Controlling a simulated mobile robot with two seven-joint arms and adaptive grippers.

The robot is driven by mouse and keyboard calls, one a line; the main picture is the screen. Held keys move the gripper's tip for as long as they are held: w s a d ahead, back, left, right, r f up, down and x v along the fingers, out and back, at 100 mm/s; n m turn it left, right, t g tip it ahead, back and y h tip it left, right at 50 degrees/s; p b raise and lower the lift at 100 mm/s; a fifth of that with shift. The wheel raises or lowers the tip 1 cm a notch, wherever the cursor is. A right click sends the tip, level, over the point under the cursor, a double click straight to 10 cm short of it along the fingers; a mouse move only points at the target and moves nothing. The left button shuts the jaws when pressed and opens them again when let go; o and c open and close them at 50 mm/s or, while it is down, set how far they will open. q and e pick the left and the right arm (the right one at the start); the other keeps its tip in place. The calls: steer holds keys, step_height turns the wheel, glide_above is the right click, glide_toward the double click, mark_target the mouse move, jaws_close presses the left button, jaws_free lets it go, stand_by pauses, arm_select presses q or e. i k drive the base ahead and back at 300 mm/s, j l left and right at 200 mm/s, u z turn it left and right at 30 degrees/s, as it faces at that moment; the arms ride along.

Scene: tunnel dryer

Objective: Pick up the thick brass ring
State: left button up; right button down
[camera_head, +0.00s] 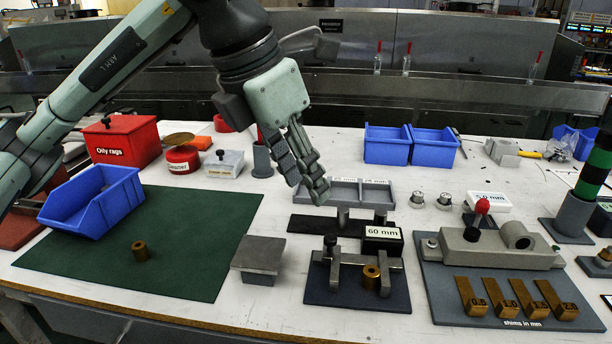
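Two small brass rings are in the head view. One brass ring (140,252) stands alone on the green mat (215,215) at the left. The other brass ring (371,277) sits at the dark fixture with the 60 mm block, front centre. I cannot tell for sure which is thicker. My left gripper (306,192) hangs above the middle of the table, fingers pointing down, apart from both rings. Nothing shows between its fingers, but the angle hides how far they are spread. My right gripper is not in view.
A blue bin (93,203) stands on the mat behind the left ring. A grey square-topped block (258,257) stands between the mat and the fixture. Shims (515,297) and a grey clamp (490,248) fill the right. Two blue bins (388,146) stand at the back.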

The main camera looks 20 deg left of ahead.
mark_target(370, 277)
steer(key=k+j, duration=1.1)
steer(key=k, duration=0.2)
